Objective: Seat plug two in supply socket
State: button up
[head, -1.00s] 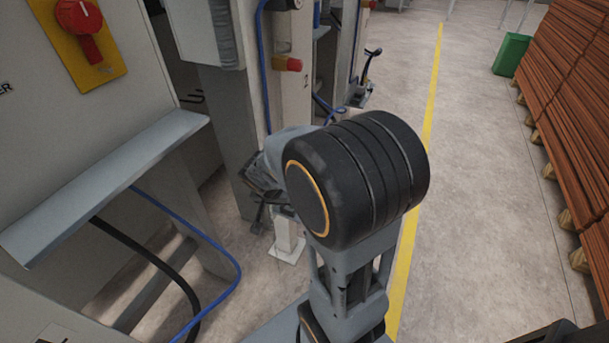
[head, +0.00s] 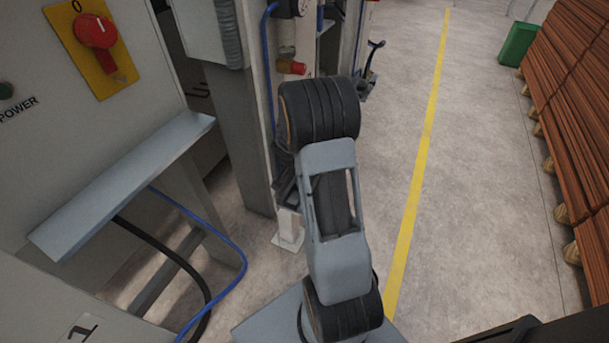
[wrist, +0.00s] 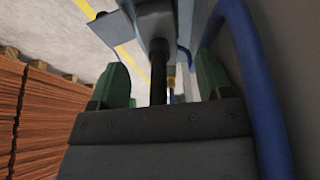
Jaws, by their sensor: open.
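I cannot make out plug two or the supply socket for certain in either view. In the wrist view my gripper (wrist: 162,72) is open, with a green finger on each side. A black rod-like piece (wrist: 158,78) shows between the fingers, running up to a grey body (wrist: 155,20); I cannot tell whether it is a plug or its cable. A small brass-coloured fitting (wrist: 171,82) shows behind it. In the head view my arm hides the gripper. A red and brass fitting (head: 292,67) sits on the machine post just above my arm.
A blue hose (wrist: 245,75) runs close along the right of my gripper. A grey ledge (head: 125,185) juts from the power cabinet, with a blue hose (head: 225,238) and a black hose (head: 170,252) below. Stacked boards (head: 575,120) stand right; the floor between is clear.

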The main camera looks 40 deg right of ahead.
jog(key=shift+w+d, duration=0.3)
jog(key=shift+d, duration=0.35)
jog(key=x, duration=0.5)
jog(key=shift+w+b, duration=0.1)
jog(key=shift+b, duration=0.2)
jog(key=shift+c, duration=0.4)
jog(key=c, duration=1.1)
jog(key=shift+c, duration=0.4)
jog(key=shift+r, duration=0.15)
